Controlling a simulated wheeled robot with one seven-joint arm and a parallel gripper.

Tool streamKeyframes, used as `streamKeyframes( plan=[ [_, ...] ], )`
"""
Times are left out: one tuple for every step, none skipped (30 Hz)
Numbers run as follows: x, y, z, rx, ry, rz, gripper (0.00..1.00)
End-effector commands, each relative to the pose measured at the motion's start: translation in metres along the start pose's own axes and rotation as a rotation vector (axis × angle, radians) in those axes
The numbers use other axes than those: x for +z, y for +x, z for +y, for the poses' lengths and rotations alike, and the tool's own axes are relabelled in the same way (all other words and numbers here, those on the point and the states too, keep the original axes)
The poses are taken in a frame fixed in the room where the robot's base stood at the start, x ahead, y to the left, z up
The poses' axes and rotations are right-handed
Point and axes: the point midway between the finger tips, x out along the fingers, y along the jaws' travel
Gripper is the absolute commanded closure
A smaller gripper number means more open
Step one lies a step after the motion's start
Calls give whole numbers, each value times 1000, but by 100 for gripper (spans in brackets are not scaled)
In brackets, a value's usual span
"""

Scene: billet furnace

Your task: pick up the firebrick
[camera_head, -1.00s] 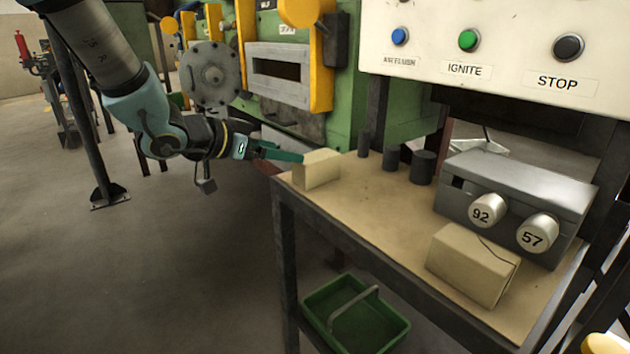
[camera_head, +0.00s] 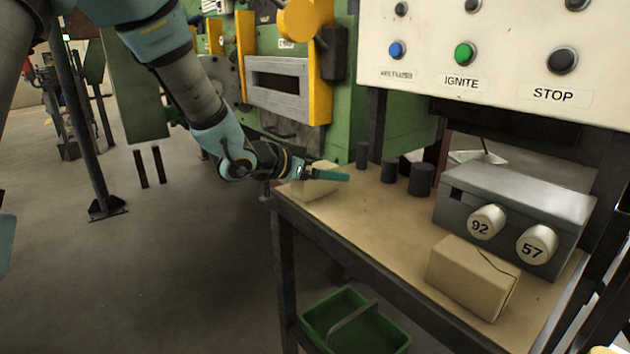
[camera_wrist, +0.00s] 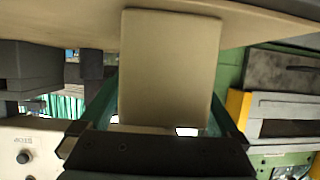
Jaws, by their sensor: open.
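A plain beige firebrick (camera_head: 314,190) sits at the left end of the workbench top. My gripper (camera_head: 338,177) is at that brick, and one teal finger crosses in front of it in the head view. In the wrist view the firebrick (camera_wrist: 168,62) lies between the two fingers of my open gripper (camera_wrist: 163,98), one on each side. I cannot tell whether either finger touches it. A second beige block (camera_head: 470,278) with a dark crack line lies at the right front of the bench.
Several dark cylinders (camera_head: 421,180) stand behind the brick on the bench (camera_head: 385,225). A grey box with knobs marked 92 and 57 (camera_head: 515,205) stands at right, below a button panel (camera_head: 490,50). A green basket (camera_head: 355,325) is below. The green furnace (camera_head: 395,125) is behind.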

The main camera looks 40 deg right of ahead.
Motion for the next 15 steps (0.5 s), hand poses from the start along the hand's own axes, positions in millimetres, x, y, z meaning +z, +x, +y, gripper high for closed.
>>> streamKeyframes(
  plan=[
    [0, 1, 0, 0, 0, -1, 3],
    [0, 2, 0, 0, 0, -1, 3],
    [0, 1, 0, 0, 0, -1, 3],
    [0, 1, 0, 0, 0, -1, 3],
    [0, 1, 0, 0, 0, -1, 3],
    [0, 1, 0, 0, 0, 0, 3],
    [0, 1, 0, 0, 0, 0, 5],
    [0, 1, 0, 0, 0, 0, 8],
    [0, 1, 0, 0, 0, 0, 13],
    [0, 1, 0, 0, 0, 0, 16],
    [0, 1, 0, 0, 0, 0, 19],
    [0, 1, 0, 0, 0, 0, 24],
    [0, 1, 0, 0, 0, 0, 27],
    [0, 1, 0, 0, 0, 0, 31],
    [0, 1, 0, 0, 0, 0, 35]
  ],
)
